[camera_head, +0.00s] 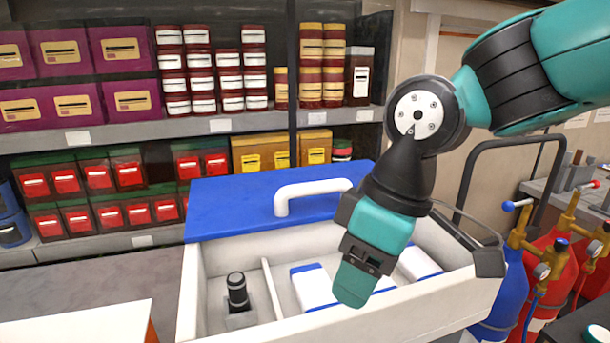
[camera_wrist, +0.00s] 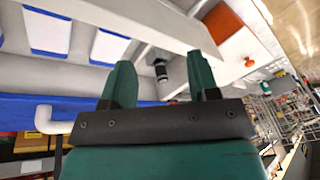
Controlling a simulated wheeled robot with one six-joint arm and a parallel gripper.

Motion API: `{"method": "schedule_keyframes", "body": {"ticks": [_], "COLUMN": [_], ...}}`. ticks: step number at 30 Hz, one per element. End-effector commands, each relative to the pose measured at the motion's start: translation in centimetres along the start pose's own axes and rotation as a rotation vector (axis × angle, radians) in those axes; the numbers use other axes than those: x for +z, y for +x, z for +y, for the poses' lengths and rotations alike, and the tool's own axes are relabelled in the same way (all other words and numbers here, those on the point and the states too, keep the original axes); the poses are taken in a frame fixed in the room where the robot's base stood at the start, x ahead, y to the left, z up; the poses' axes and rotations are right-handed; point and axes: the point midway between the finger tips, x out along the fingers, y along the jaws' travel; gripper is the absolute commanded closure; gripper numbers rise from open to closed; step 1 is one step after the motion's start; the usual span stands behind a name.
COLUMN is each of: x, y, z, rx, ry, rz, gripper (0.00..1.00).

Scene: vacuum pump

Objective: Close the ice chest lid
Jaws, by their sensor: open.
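The ice chest (camera_head: 187,290) is a white box whose inside shows from above. Its blue lid (camera_head: 235,203) with a white bar handle (camera_head: 312,187) is at the back, leaving the front compartments uncovered. The handle also shows at the left of the wrist view (camera_wrist: 45,122), beside the blue lid edge. My gripper (camera_head: 356,288) points down over the chest's right part, in front of the handle and apart from it. In the wrist view my gripper (camera_wrist: 163,80) has its two teal fingers apart with nothing between them. My arm hides part of the chest's right side.
Inside the chest, a black cylinder (camera_head: 238,291) stands left of a divider, and white-blue packs (camera_head: 312,286) lie right of it. Shelves with boxes and jars (camera_head: 200,85) stand behind. Red gas cylinders (camera_head: 540,275) and a dark cart frame (camera_head: 470,170) are at the right.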

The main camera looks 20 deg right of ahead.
Motion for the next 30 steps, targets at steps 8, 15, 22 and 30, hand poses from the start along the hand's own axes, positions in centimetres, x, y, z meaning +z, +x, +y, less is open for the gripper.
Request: {"method": "schedule_keyframes", "body": {"ticks": [8,15,22,30], "x": [-11.8,-16.7,-17.2,-16.6], "y": [-9.4,-14.1,-13.5,-8.3], "z": [10.6,14.6,15.6,17.2], "rx": [0.215,0.247,0.244,0.243], "ry": [-0.509,-0.762,-0.811,-0.809], "rz": [-0.127,-0.202,-0.216,-0.216], "gripper": [0.45,0.45,0.45,0.45]}}
